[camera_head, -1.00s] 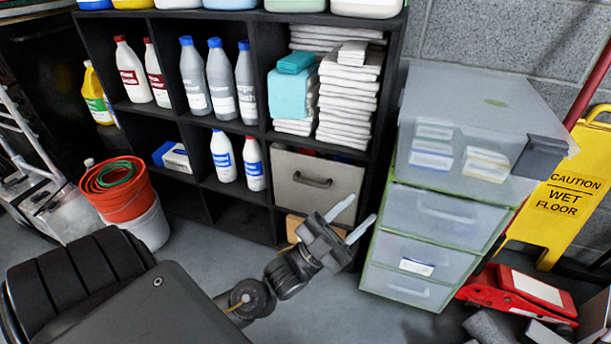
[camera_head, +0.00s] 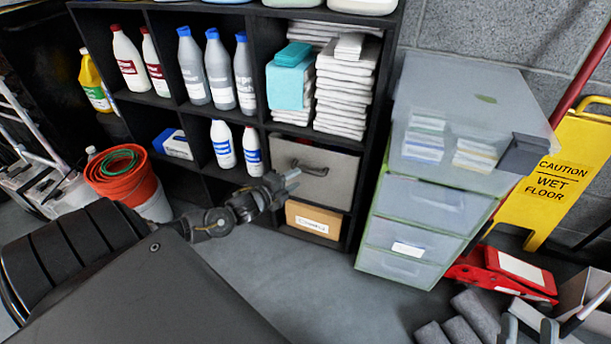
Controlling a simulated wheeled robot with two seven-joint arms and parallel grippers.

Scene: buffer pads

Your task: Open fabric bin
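The fabric bin (camera_head: 335,185) is a beige-grey box with a dark strap handle (camera_head: 309,169) on its front. It sits in a lower compartment of the black shelf. My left gripper (camera_head: 294,180) is in front of the bin's left part, just below and left of the handle. Its fingers point right and nearly overlap from this angle, so their gap is unclear. I cannot tell whether they touch the bin.
A labelled cardboard box (camera_head: 314,220) sits under the bin. A translucent drawer unit (camera_head: 425,215) stands close on the right. An orange bucket (camera_head: 122,180) is at left. Grey rolls (camera_head: 462,327) and a red item (camera_head: 505,275) lie at lower right. The middle floor is clear.

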